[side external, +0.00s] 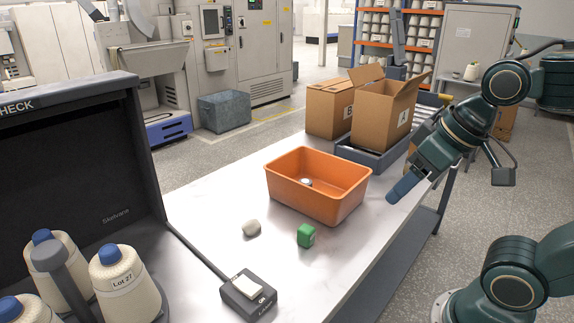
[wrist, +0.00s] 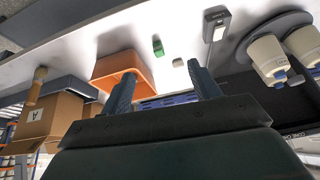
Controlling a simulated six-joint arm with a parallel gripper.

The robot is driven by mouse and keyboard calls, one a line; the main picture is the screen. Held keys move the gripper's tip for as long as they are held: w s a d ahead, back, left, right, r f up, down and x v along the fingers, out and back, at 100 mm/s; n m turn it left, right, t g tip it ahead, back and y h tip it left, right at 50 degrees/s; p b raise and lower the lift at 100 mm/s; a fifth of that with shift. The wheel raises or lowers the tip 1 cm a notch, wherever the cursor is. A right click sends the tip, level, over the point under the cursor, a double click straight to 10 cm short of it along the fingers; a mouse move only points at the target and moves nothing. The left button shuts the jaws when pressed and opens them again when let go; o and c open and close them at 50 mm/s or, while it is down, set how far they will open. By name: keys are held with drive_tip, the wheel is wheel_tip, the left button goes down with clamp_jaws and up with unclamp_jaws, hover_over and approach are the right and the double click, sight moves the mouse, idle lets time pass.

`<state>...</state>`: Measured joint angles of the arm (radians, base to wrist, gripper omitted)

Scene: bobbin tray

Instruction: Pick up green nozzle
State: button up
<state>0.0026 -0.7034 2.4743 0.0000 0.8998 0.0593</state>
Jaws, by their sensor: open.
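The green nozzle (side external: 306,236) is a small green block-like piece on the white table, in front of the orange bin. It also shows in the wrist view (wrist: 158,47), above and between my fingers. My gripper (side external: 397,192) is to the right of the bin in the side view, raised and well apart from the nozzle. In the wrist view my gripper (wrist: 165,88) has its two blue fingers spread, with nothing between them.
A beige lump (side external: 251,228) lies left of the nozzle. A scanner-like device (side external: 248,292) sits at the front edge. Cardboard boxes (side external: 382,105) stand behind the bin. Thread cones (side external: 127,284) and a dark panel (side external: 75,150) are at left. The table right of the nozzle is clear.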

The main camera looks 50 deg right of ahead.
drive_tip(key=w+m+g, duration=0.2)
drive_tip(key=w+m, duration=0.2)
drive_tip(key=w, duration=0.2)
drive_tip(key=m+g, duration=0.3)
drive_tip(key=m, duration=0.9)
hover_over(306, 228)
wheel_tip(306, 228, down, 13)
drive_tip(key=shift+r, duration=0.2)
drive_tip(key=shift+f, duration=4.3)
drive_tip(key=shift+f, duration=2.55)
